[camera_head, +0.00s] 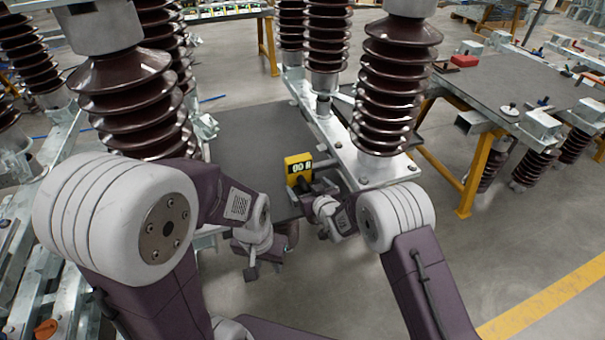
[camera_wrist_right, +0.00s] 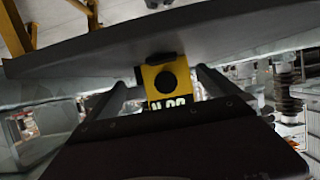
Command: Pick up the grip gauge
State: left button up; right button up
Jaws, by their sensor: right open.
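The grip gauge (camera_head: 299,169) is a small yellow block with a dark display showing digits. In the head view it is near the centre, at the right side of a dark grey tabletop. My right gripper (camera_head: 313,188) is close beside it, on the near side. In the right wrist view the gauge (camera_wrist_right: 166,78) shows in the gap between the two dark fingers of the open right gripper (camera_wrist_right: 160,84). I cannot tell whether the fingers touch it. My left gripper (camera_head: 255,262) is lower and to the left, apart from the gauge; its jaw opening is unclear.
The dark grey tabletop (camera_head: 245,135) is bare behind the gauge. Tall brown ribbed insulators (camera_head: 392,85) stand on a metal beam (camera_head: 385,172) to its right, and another (camera_head: 130,95) stands at left. A workbench (camera_head: 500,85) with yellow legs is at right.

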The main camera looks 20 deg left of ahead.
aim_at(303, 180)
jog(key=x, duration=0.3)
jog(key=shift+w+a+f+b, duration=0.1)
jog(key=shift+w+a+b, duration=0.15)
jog(key=shift+a+b, duration=0.1)
jog(key=shift+w+a+f, duration=0.2)
jog(key=shift+w+a, duration=0.05)
jog(key=shift+w, duration=0.15)
jog(key=shift+r, duration=0.1)
jog(key=shift+c, duration=0.3)
jog(key=c, duration=1.7)
jog(key=shift+r, duration=0.3)
jog(key=s+a, duration=0.1)
jog(key=a, duration=0.1)
jog(key=s+a, duration=0.3)
jog(key=a, duration=0.2)
jog(key=shift+s+r, duration=0.3)
jog(key=shift+s, duration=0.1)
notch_tip(303, 180, up, 14)
jog(key=p, duration=0.2)
jog(key=shift+d+p, duration=0.25)
jog(key=shift+p, duration=0.1)
jog(key=shift+w, duration=0.2)
